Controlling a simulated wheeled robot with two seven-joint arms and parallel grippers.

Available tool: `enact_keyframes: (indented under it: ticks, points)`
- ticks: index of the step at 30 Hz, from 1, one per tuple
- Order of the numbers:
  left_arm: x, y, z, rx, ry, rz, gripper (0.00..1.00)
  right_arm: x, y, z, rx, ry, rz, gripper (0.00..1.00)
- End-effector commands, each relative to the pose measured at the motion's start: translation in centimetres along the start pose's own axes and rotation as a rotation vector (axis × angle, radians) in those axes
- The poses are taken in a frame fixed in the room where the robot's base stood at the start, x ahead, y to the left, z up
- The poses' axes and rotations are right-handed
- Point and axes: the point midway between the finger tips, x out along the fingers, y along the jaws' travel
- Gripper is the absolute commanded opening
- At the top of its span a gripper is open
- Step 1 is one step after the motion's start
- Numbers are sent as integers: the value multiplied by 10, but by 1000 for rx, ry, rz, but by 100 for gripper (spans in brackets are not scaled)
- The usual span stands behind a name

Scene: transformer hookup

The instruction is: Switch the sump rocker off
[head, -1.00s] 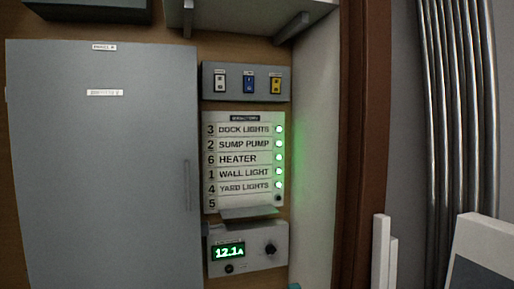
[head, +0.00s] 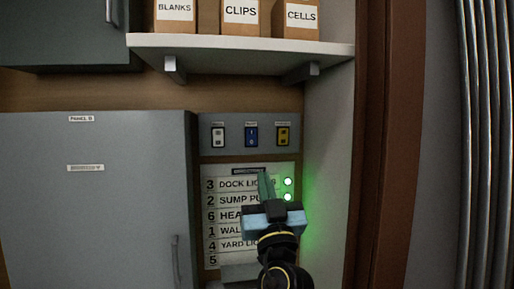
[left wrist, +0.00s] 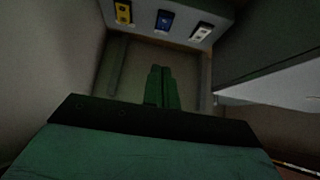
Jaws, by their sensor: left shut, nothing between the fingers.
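A grey switch box (head: 291,131) carries a white rocker (head: 218,137), a blue rocker (head: 251,137) and a yellow rocker (head: 283,136). The small labels above them are too blurred to read, so I cannot tell which is the sump one. In the left wrist view the yellow (left wrist: 123,12), blue (left wrist: 164,21) and white (left wrist: 201,32) rockers run left to right. My left gripper (head: 265,178) is shut and empty, its green fingertips pointing up just below the box. The fingertips (left wrist: 162,70) look apart from the rockers in the left wrist view. My right gripper is out of view.
The directory board (head: 211,170) is partly hidden by my left gripper; two green lamps show, by DOCK LIGHTS and SUMP PUMP. A grey cabinet (head: 100,210) stands left. A shelf (head: 235,47) with boxes hangs above. A pale side wall (head: 325,170) bounds the right.

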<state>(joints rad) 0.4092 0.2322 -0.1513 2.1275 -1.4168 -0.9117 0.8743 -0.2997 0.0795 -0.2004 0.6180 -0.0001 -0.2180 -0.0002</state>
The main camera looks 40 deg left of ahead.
Motion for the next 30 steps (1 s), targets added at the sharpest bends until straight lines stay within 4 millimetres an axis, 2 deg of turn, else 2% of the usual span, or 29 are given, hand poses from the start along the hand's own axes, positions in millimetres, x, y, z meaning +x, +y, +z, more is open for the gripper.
enact_keyframes:
  ticks: [5,8,22,25,30]
  points:
    - [2,0,0,2,-1,1,0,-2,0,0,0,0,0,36]
    - [12,0,-1,3,0,1,0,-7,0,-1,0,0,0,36]
    - [108,0,-3,5,-1,0,0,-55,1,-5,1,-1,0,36]
    - [116,0,14,8,-4,2,0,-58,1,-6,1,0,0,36]
    - [126,0,26,5,-3,1,0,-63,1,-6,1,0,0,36]
